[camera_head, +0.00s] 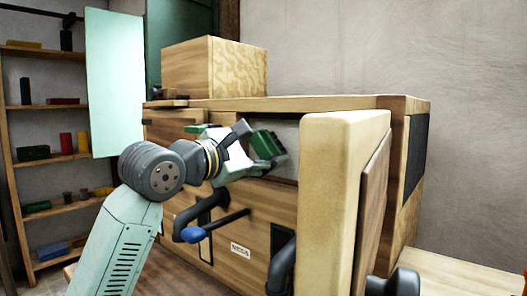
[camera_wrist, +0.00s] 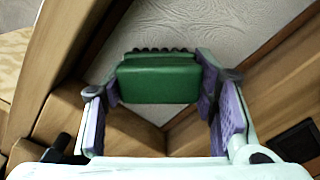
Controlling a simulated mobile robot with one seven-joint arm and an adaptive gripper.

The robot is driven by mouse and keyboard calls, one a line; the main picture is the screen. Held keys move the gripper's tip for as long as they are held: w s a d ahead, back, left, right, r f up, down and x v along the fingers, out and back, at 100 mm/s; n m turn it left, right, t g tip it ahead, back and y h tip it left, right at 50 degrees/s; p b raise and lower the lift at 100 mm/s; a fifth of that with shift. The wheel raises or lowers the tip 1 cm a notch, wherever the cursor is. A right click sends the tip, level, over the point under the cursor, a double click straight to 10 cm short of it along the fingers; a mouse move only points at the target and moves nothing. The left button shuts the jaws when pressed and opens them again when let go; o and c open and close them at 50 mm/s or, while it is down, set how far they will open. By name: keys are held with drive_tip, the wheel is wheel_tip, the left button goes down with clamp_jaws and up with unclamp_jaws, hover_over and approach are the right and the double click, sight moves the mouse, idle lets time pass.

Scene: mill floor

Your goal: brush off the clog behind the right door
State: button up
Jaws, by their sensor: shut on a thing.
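My gripper (camera_head: 258,152) is at the opening in the front of a wooden machine (camera_head: 235,200). It is shut on a green brush (camera_wrist: 158,80), which sits between the two purple-padded fingers (camera_wrist: 162,92) in the wrist view. The brush's dark bristles point away from me toward a pale grey patterned panel (camera_wrist: 205,30) inside a wooden frame. The panel also shows in the head view (camera_head: 287,165), partly hidden by the gripper. The right door (camera_head: 328,200) stands open, swung out toward me. I cannot make out a clog, nor whether the bristles touch the panel.
Dark handles (camera_head: 282,265) stand near the door's lower part. A wooden box (camera_head: 215,67) sits on top of the machine. Shelves (camera_head: 50,155) with small coloured blocks stand at the left.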

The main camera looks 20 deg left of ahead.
drive_tip(key=shift+s+d+b, duration=0.55)
drive_tip(key=shift+d+b, duration=0.25)
drive_tip(key=shift+d, duration=0.85)
drive_tip(key=shift+s+d+b, duration=0.55)
drive_tip(key=shift+d+b, duration=0.2)
drive_tip(key=shift+d, duration=0.85)
drive_tip(key=shift+s+d+b, duration=0.55)
drive_tip(key=shift+d+b, duration=0.25)
drive_tip(key=shift+d, duration=0.85)
drive_tip(key=shift+s+d+f+b, duration=0.1)
drive_tip(key=shift+s+d+b, duration=0.2)
drive_tip(key=shift+d, duration=0.25)
drive_tip(key=shift+s+d+r+b, duration=0.1)
drive_tip(key=shift+s+d+b, duration=0.05)
drive_tip(key=shift+d+b, duration=0.3)
drive_tip(key=shift+s+d+f+b, duration=0.1)
drive_tip(key=shift+s+d+b, duration=0.15)
drive_tip(key=shift+d, duration=0.35)
